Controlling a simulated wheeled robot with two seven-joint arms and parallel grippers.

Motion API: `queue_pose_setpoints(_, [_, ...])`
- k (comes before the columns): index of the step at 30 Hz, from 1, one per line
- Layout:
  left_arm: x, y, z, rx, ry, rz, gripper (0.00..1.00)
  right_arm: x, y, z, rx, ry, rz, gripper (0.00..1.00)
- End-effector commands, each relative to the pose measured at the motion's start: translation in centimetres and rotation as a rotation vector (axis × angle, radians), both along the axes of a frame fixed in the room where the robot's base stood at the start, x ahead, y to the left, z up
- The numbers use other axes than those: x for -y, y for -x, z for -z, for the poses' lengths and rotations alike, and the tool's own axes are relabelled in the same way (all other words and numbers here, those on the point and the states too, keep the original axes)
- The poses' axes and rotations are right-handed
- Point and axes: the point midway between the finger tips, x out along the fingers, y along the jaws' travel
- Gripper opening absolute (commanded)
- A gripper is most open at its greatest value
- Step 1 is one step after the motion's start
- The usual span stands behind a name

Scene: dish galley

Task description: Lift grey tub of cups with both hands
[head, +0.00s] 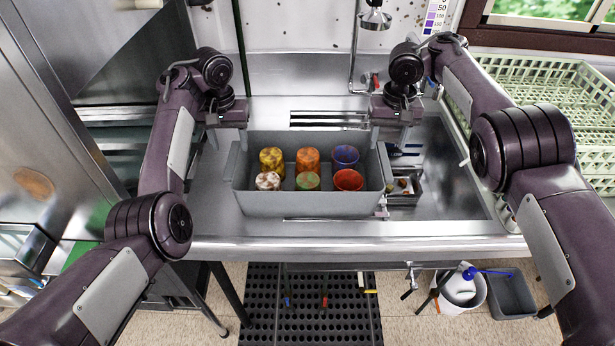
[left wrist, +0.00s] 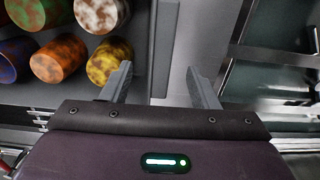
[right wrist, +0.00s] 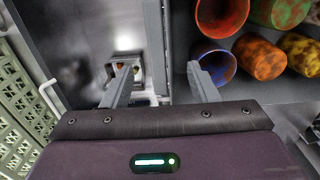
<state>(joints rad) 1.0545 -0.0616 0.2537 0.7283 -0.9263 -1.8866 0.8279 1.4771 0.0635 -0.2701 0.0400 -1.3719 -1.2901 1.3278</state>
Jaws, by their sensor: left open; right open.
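The grey tub (head: 310,205) stands on the steel counter and holds several speckled cups in two rows. They include a yellow cup (head: 271,160), an orange cup (head: 307,158), a blue cup (head: 345,157) and a red cup (head: 348,180). My left gripper (head: 232,122) is open at the tub's left wall; in the left wrist view its fingers (left wrist: 160,82) stand either side of that wall (left wrist: 163,45). My right gripper (head: 388,122) is open at the right wall; in the right wrist view its fingers (right wrist: 160,82) stand either side of the wall (right wrist: 155,40). Contact cannot be told.
A pale green rack (head: 560,90) stands at the right. A tap (head: 375,18) hangs behind. The counter left of the tub is clear.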

Motion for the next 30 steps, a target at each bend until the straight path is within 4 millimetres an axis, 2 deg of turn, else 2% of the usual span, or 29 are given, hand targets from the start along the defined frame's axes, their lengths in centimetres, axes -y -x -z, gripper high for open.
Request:
queue_pose_setpoints(6, [-0.1, 0.1, 3.6, -0.004, -0.002, 0.0, 0.55, 0.0, 0.1, 3.6, -0.003, 0.002, -0.001, 0.54])
queue_pose_setpoints(12, [-0.1, 0.1, 5.8, -0.002, -0.001, 0.0, 0.55, 0.0, 0.1, 5.9, -0.002, 0.001, -0.001, 0.54])
queue_pose_setpoints(24, [0.0, 0.0, 6.5, -0.001, 0.001, 0.001, 0.55, 0.0, 0.0, 6.5, 0.0, 0.0, -0.002, 0.54])
queue_pose_setpoints(30, [0.0, 0.0, 6.5, -0.001, 0.001, 0.001, 0.3, 0.0, 0.0, 6.5, 0.0, 0.0, -0.001, 0.29])
